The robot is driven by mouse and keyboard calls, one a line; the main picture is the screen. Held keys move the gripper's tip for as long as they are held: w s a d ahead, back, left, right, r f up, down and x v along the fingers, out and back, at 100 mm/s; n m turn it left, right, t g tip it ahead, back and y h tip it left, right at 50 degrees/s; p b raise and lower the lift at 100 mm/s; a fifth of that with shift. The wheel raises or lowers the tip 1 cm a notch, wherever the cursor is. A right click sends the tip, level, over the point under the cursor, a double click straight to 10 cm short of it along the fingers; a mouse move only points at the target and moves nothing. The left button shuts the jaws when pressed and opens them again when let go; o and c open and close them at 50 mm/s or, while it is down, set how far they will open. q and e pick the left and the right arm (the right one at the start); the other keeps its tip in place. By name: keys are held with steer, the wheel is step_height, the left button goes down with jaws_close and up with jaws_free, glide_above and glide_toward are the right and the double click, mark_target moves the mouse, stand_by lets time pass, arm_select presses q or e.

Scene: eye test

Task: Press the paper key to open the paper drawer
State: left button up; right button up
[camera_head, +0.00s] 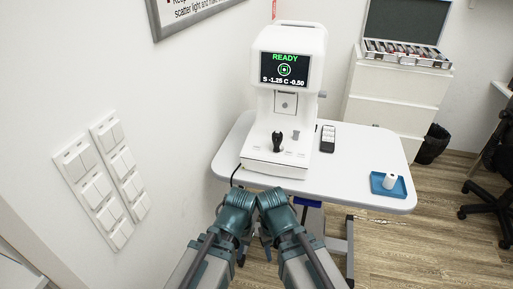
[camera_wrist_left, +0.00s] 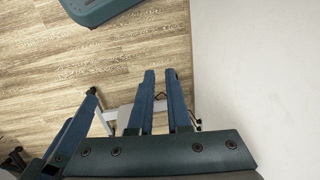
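A white eye-test machine (camera_head: 312,40) stands on a light table. Its screen (camera_head: 284,69) reads READY with a green ring and numbers. Its base (camera_head: 280,170) carries a dark joystick (camera_head: 277,143) and small faint marks; which one is the paper key is too small to tell. No open drawer shows on the base. My left gripper (camera_wrist_left: 160,74) shows in the left wrist view, its two fingers a narrow gap apart with nothing between, above the floor. In the head view both my arms are low in front of the table, short of the machine. My right gripper's fingers are hidden.
The table top (camera_head: 365,155) bears a dark box with white items (camera_head: 327,139) and a blue tray (camera_head: 402,188) with a white roll (camera_head: 390,180). Wall switches (camera_head: 100,190) are at the left. A white cabinet (camera_head: 385,105) stands behind. The table's right middle is clear.

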arm_select(q)
jaws_close()
stand_by(1.4)
